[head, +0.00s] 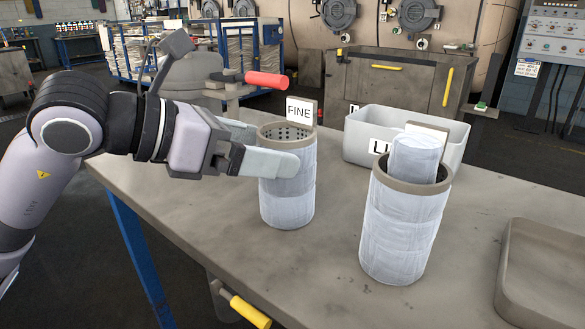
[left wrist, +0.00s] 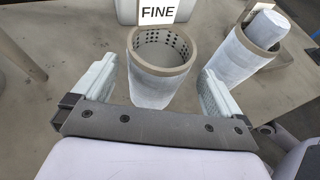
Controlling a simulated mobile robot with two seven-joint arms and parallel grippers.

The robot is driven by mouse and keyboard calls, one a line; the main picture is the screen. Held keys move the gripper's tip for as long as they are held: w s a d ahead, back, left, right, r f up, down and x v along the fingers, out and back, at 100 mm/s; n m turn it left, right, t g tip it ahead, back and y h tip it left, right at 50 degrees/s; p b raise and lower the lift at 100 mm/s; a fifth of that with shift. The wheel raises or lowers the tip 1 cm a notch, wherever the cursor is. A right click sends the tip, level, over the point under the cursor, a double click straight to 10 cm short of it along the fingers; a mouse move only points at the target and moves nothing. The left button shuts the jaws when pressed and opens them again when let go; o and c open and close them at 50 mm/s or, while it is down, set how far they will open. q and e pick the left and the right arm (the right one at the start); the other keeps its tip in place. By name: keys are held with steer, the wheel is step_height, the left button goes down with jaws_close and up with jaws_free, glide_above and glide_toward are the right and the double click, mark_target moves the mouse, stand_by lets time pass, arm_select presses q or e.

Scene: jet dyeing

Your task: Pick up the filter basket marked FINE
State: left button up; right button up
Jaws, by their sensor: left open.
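The filter basket marked FINE (head: 287,195) stands upright on the grey table. It is a whitish cylinder with a tan rim, a perforated inside and a FINE tag at its back. It also shows in the left wrist view (left wrist: 160,88), between the fingers. My left gripper (head: 262,148) is open, with one finger on each side of the basket near its upper part. Whether either finger touches it I cannot tell. My right gripper is not in view.
A second basket (head: 391,235) with a rolled white piece in it stands to the right. Behind it is a pale bin (head: 362,137) with a partly hidden label. A shallow tray (head: 545,285) lies at the right. A red-handled clamp (head: 265,79) stands behind the FINE basket.

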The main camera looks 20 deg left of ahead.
arm_select(q)
steer(key=x, duration=0.5)
steer(key=shift+w+b, duration=0.2)
steer(key=shift+b, duration=0.1)
steer(key=c, duration=1)
steer(key=shift+c, duration=0.5)
steer(key=shift+r, duration=0.1)
